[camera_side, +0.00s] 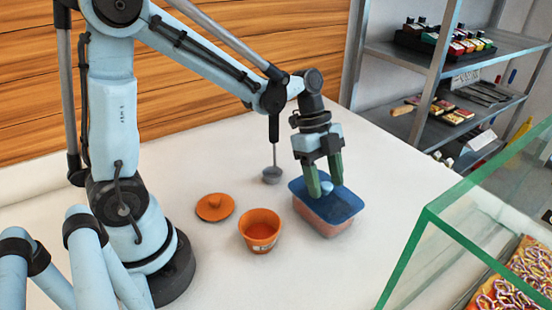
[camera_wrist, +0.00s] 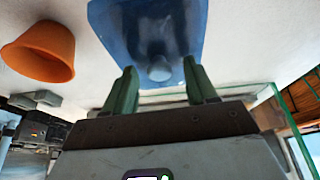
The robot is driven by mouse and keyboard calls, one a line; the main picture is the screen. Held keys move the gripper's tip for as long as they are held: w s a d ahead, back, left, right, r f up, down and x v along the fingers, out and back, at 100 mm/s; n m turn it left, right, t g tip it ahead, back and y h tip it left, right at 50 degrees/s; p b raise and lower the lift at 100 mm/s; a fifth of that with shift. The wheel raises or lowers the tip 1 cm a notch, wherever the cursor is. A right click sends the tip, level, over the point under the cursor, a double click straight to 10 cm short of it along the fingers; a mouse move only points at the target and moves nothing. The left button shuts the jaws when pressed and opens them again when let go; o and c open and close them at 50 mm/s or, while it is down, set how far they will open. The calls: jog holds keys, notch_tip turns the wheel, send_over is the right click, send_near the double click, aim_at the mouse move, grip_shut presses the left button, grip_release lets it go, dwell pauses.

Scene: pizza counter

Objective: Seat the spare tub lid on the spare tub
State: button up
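A blue lid (camera_side: 347,202) with a pale blue knob lies on top of a rectangular reddish tub (camera_side: 306,215) on the counter. In the wrist view the blue lid (camera_wrist: 108,22) fills the top middle, with its knob (camera_wrist: 160,71) between the fingers. My gripper (camera_side: 325,189) points down over this lid with its green fingers apart, one on each side of the knob. The fingers (camera_wrist: 159,66) show gaps to the knob in the wrist view. A round orange lid (camera_side: 215,207) with a knob lies flat on the counter. An open, empty-looking orange tub (camera_side: 260,231) stands beside it. Which tub is the spare one is not marked.
A grey round-ended tool (camera_side: 272,175) stands behind the tubs. Metal shelves (camera_side: 437,75) with goods stand behind. The white counter (camera_side: 375,240) is clear between the blue-lidded tub and the case.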

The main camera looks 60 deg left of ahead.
jog(key=v, duration=1.2)
jog(key=s+f+n+t+y, duration=0.4)
jog(key=s+n+t, duration=0.2)
jog(key=n, duration=1.1)
jog(key=shift+s+f+t+y, duration=0.3)
jog(key=shift+s+t, duration=0.05)
jog(key=shift+t, duration=0.05)
